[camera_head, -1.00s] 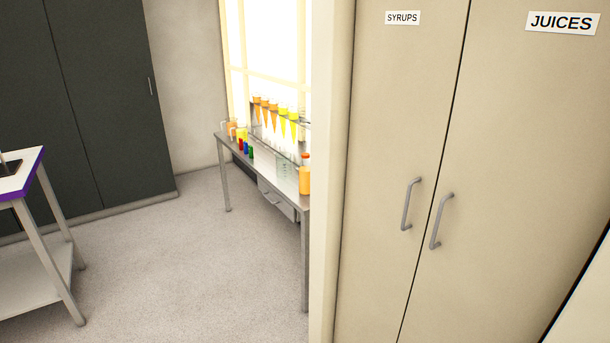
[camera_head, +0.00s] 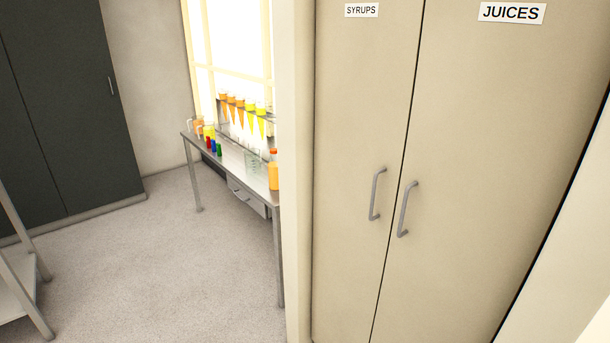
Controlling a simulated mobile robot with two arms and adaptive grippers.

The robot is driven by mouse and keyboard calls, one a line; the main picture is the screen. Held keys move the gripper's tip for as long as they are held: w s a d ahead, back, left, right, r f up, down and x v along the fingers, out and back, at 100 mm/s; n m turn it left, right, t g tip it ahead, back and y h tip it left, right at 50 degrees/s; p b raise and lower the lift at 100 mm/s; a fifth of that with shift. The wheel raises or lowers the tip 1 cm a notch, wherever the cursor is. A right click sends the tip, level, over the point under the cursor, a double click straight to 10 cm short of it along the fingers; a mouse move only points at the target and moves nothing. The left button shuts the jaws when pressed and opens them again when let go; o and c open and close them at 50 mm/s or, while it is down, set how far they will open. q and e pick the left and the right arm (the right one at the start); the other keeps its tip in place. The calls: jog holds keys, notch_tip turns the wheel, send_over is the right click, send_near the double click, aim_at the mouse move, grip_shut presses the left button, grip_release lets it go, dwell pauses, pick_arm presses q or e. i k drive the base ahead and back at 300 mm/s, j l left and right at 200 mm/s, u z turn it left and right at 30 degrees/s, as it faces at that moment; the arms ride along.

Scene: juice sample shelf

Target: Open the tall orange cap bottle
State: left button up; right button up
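A tall bottle with an orange cap and orange contents (camera_head: 273,172) stands upright at the near right end of a metal bench (camera_head: 236,170) by the window. Its right side is close to the wall edge that cuts off the view. The cap (camera_head: 273,152) looks to be on the bottle. Neither of my grippers is in view.
A beige cabinet labelled SYRUPS and JUICES (camera_head: 460,130) fills the right, doors shut. The bench holds a rack of orange and yellow tubes (camera_head: 244,112), small coloured bottles (camera_head: 213,146) and a glass beaker (camera_head: 253,160). A dark cabinet (camera_head: 75,100) and table (camera_head: 15,285) stand left. The floor between (camera_head: 150,270) is clear.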

aim_at(273, 177)
jog(key=i+j+z, duration=0.25)
jog(key=z, duration=0.25)
jog(key=i+j+z, duration=0.2)
jog(key=j+z, duration=0.15)
jog(key=z, duration=0.15)
jog(key=i+j+z, duration=0.1)
jog(key=j, duration=0.4)
jog(key=i+j+z, duration=0.15)
jog(key=j, duration=0.35)
jog(key=i+j+z, duration=0.1)
jog(key=j, duration=0.4)
jog(key=i+j+z, duration=0.15)
jog(key=j, duration=0.4)
jog(key=i+j+z, duration=0.1)
jog(key=j, duration=0.45)
